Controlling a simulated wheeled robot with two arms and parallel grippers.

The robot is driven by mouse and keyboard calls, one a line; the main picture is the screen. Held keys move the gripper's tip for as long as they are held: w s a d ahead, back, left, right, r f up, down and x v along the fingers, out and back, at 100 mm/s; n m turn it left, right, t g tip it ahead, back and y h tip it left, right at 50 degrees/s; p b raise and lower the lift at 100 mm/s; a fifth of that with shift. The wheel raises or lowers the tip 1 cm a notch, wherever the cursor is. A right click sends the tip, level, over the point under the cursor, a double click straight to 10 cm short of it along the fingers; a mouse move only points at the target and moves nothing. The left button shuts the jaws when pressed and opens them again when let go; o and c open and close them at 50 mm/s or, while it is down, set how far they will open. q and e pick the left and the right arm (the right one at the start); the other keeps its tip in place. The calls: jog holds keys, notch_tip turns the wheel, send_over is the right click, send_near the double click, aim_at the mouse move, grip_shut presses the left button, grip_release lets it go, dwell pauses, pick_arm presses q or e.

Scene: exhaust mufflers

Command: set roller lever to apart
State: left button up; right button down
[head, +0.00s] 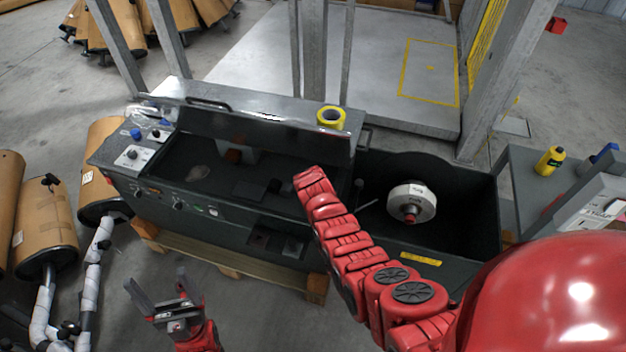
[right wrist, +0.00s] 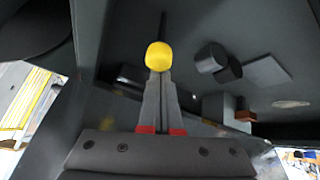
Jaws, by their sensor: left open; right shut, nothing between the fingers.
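The roller lever shows in the right wrist view as a dark thin rod with a round yellow knob (right wrist: 159,56). My right gripper (right wrist: 159,78) is shut with nothing between its fingers. Its fingertips are right at the knob's near side; I cannot tell whether they touch it. In the head view my red right arm reaches over the dark machine (head: 120,180), and the right gripper and the yellow knob are not to be made out there. My left gripper (head: 163,292) is open and empty, low over the floor in front of the machine.
A yellow tape roll (head: 331,117) sits on the machine's top ledge. A white roll (head: 411,202) is in the dark bin on the right. A yellow bottle (head: 549,161) stands on the grey side table. Brown mufflers (head: 43,215) crowd the left.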

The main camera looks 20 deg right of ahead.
jog(key=shift+s+a+f, duration=0.15)
jog(key=shift+s+a, duration=0.05)
jog(key=shift+s, duration=0.05)
jog(key=t+b, duration=0.1)
jog(key=b, duration=0.1)
jog(key=s+a+t+h+b, duration=0.1)
jog(key=b, duration=0.1)
jog(key=s+b, duration=0.1)
jog(key=b, duration=0.2)
jog(key=shift+s+a+f+t+h, duration=0.25)
jog(key=shift+f+t+h, duration=0.05)
jog(key=shift+t, duration=0.1)
jog(key=shift+s+a+r, duration=0.1)
jog(key=shift+s+a, duration=0.35)
jog(key=shift+s, duration=0.15)
